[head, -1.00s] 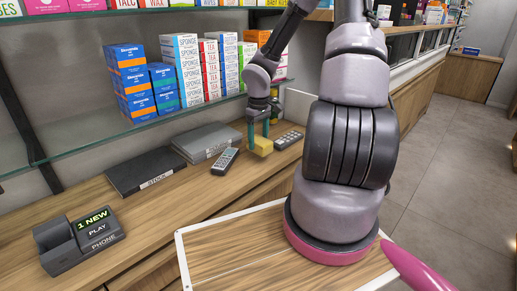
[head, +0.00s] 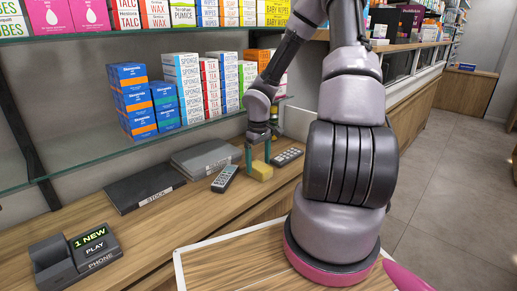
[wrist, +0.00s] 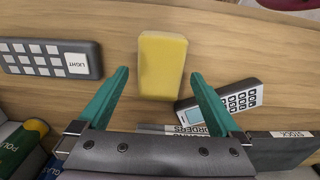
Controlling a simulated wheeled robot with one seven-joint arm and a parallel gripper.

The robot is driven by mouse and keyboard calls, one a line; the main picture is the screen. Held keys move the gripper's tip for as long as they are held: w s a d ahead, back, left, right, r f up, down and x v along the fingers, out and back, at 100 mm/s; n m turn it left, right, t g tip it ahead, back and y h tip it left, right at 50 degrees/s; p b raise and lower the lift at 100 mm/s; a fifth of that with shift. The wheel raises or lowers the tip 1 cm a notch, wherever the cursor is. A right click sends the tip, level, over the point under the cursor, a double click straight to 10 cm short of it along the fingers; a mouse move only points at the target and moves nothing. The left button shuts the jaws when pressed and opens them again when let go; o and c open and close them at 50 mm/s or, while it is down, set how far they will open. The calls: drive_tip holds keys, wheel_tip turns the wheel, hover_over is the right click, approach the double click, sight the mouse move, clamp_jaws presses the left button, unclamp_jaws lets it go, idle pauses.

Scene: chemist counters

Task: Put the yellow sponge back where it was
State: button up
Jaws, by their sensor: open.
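The yellow sponge (head: 262,171) is a small block that appears to rest on the wooden counter, between a dark remote and a grey keypad. In the wrist view the sponge (wrist: 162,65) lies ahead of and between the fingertips, with a gap on both sides. My gripper (head: 258,157) is above the sponge, pointing down, with its green fingers apart. In the wrist view my gripper (wrist: 159,76) is open and holds nothing.
The remote (head: 225,178) lies left of the sponge, the keypad (head: 287,157) right. Dark binders (head: 145,187) and a phone dock (head: 75,255) are further left. A glass shelf (head: 95,150) with boxes overhangs the counter's back. Bare wood lies in front of the remote.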

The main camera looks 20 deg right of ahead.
wheel_tip(320, 180, up, 10)
wheel_tip(320, 180, up, 16)
drive_tip(key=f+m+t+h, duration=0.1)
drive_tip(key=m+t+h, duration=0.1)
drive_tip(key=m, duration=0.3)
hover_over(259, 165)
drive_tip(key=s+a, duration=0.2)
drive_tip(key=s, duration=0.6)
drive_tip(key=s+a+r+m+t+y, duration=0.3)
drive_tip(key=s+a+r+t+y, duration=0.1)
drive_tip(key=s+r, duration=0.6)
wheel_tip(259, 165, up, 2)
drive_tip(key=shift+a+r+m+t, duration=0.3)
drive_tip(key=shift+a+t, duration=0.2)
drive_tip(key=shift+a, duration=0.2)
